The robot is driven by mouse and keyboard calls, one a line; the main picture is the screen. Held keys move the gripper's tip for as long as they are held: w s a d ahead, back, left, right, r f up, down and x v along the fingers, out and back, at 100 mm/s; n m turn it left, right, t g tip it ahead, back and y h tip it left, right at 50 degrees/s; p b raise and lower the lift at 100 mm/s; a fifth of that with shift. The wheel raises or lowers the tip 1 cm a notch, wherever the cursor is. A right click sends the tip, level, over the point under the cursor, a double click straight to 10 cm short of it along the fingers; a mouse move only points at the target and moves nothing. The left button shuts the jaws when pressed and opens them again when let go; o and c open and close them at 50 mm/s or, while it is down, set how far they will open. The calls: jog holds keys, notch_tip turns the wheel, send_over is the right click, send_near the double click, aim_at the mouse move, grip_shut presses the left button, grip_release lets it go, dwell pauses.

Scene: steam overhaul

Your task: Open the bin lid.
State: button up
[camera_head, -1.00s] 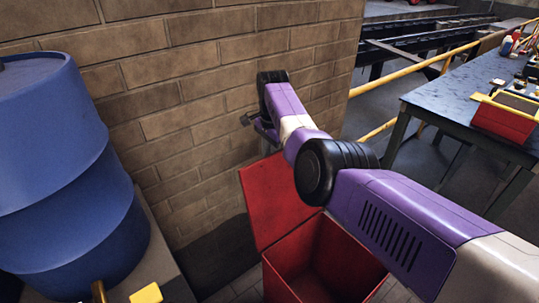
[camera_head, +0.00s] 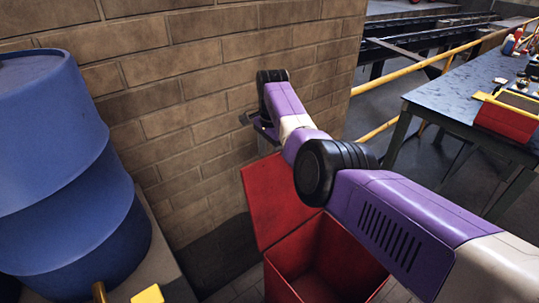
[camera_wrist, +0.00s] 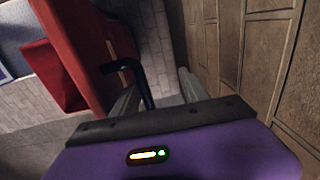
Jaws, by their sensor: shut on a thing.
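The red bin (camera_head: 335,262) stands open on the floor at the bottom middle of the head view, its inside showing. Its red lid (camera_head: 268,198) is swung up on the left side, tilted steeply toward the brick wall. In the wrist view the lid (camera_wrist: 72,48) is a red panel seen along its edge, with a dark bent handle (camera_wrist: 142,82) sticking out from it. My gripper (camera_wrist: 158,92) is shut on this handle, one finger on each side. In the head view my arm hides the lid's upper right part and most of the gripper.
The brick wall (camera_head: 190,100) stands close behind the lid and my wrist. A blue barrel (camera_head: 60,170) is at the left. A workbench (camera_head: 460,100) with a red toolbox (camera_head: 508,120) and a yellow rail (camera_head: 420,68) are at the right.

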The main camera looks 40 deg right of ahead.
jog(key=shift+w+r, duration=0.15)
jog(key=shift+r, duration=0.05)
notch_tip(320, 180, up, 8)
jog(key=shift+s+f+b, duration=0.25)
jog(key=shift+s+b, duration=0.1)
jog(key=shift+s, duration=0.05)
dwell(0.4)
